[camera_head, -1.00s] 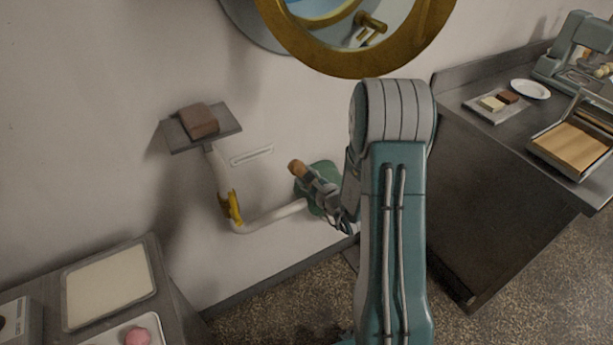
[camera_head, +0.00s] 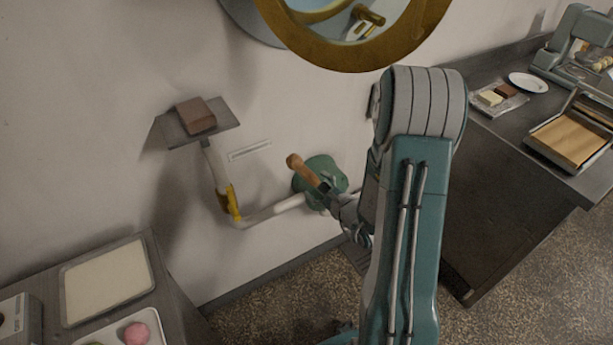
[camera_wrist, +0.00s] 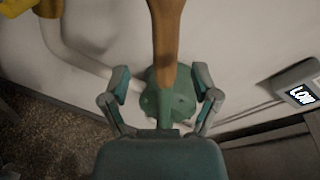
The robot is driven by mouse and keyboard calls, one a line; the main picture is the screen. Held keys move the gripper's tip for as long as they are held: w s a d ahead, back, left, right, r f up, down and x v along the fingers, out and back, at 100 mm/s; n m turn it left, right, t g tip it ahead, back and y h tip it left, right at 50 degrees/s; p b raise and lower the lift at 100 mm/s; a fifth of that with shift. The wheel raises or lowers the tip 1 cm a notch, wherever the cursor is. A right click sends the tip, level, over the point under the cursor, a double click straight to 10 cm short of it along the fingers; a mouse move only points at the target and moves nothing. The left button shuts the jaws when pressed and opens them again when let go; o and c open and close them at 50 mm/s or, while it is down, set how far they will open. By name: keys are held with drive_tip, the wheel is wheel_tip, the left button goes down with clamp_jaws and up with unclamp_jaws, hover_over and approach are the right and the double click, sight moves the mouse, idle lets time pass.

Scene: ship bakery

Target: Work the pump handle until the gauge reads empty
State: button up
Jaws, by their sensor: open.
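The pump handle (camera_head: 303,170) is a wooden grip sticking up and out from the round green pump body (camera_head: 312,166) on the wall. In the wrist view the handle (camera_wrist: 166,35) runs down from the top edge, with the green pump body (camera_wrist: 152,101) behind its lower end. My gripper (camera_head: 328,192) is at the handle's lower end. In the wrist view my gripper (camera_wrist: 161,76) has its fingers spread apart, one on each side of the handle's line, with gaps on both sides. The gauge (camera_wrist: 300,94) at the right of the wrist view reads LOW.
A white pipe (camera_head: 275,210) with a yellow fitting (camera_head: 230,201) runs left of the pump. A small shelf (camera_head: 172,130) holds a brown block (camera_head: 196,115). Counters stand at lower left (camera_head: 168,290) and right (camera_head: 500,150). A brass-rimmed porthole (camera_head: 345,55) is above.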

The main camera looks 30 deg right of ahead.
drive_tip(key=v, duration=0.5)
drive_tip(key=shift+s, duration=0.1)
idle(0.8)
